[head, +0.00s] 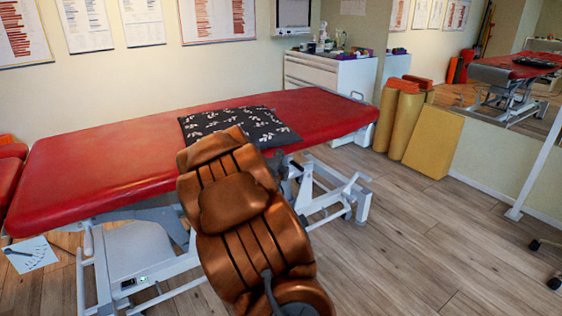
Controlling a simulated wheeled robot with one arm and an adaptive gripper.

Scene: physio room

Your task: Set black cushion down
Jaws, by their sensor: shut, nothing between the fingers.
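The black cushion (250,122), flat with a pale leaf pattern, lies on the red treatment table (110,165), around the middle of its top. Its near left part is hidden behind my copper-coloured arm, which rises in front of the table. My gripper cannot be made out; the arm covers the area where its end would be. Nothing is seen holding the visible part of the cushion.
A white cabinet (325,75) with bottles stands behind the table's right end. Yellow rolls (405,120) and a yellow wedge (433,142) lean by the mirror (500,80). The wooden floor (420,240) at right is mostly clear.

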